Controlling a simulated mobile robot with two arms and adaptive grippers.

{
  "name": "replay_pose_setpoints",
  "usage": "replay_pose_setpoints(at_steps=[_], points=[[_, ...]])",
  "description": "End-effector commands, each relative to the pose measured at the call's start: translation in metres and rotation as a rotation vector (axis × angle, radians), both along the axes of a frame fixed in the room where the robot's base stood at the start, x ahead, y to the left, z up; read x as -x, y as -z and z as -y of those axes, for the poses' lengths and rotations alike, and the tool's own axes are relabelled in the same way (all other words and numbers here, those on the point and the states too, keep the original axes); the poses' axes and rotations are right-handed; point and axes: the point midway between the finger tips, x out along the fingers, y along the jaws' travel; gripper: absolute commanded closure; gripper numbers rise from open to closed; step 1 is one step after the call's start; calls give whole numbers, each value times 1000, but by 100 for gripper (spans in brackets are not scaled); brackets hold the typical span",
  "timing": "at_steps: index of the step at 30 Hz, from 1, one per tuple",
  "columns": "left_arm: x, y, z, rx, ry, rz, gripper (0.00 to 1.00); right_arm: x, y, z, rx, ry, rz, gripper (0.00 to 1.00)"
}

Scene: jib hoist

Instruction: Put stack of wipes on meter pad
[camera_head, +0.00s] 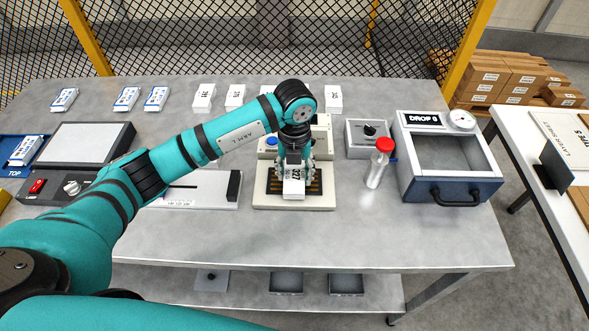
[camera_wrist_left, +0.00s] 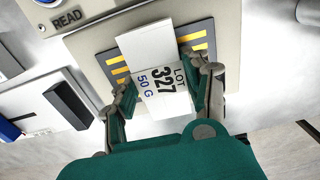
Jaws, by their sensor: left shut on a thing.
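The stack of wipes is a white block (camera_wrist_left: 165,80) marked "LOT 327" and "50 G" in the left wrist view. In the head view it (camera_head: 292,188) shows its "327" end below my left gripper (camera_head: 293,170). My left gripper is shut on the stack, with one finger on each side, as the left wrist view (camera_wrist_left: 165,92) also shows. The meter pad is a dark plate with yellow bars (camera_head: 312,182) on a beige base (camera_head: 293,201). The stack is over the pad; I cannot tell if it touches it. My right gripper is not in view.
Other white lot blocks (camera_head: 204,97) stand along the table's back. A clear red-capped bottle (camera_head: 378,165) and the "DROP" box (camera_head: 448,160) stand right of the pad. A white-topped device (camera_head: 84,142) stands far left. The table's front (camera_head: 330,240) is clear.

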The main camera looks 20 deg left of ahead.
Motion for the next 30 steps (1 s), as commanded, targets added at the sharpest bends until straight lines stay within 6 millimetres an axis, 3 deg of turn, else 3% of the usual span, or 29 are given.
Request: replay_pose_setpoints(at_steps=[3, 4, 9, 20, 23, 30], points=[[0, 4, 0, 0, 0, 0, 84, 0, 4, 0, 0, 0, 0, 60], [0, 3, 0, 0, 0, 0, 49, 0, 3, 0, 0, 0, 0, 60], [0, 3, 0, 0, -1, 0, 28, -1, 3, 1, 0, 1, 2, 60], [-1, -4, 0, 1, -1, 1, 28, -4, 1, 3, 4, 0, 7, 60], [-2, -17, 0, 1, -2, 5, 28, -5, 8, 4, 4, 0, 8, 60], [-1, -68, 0, 1, 0, 5, 28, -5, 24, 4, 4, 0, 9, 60]])
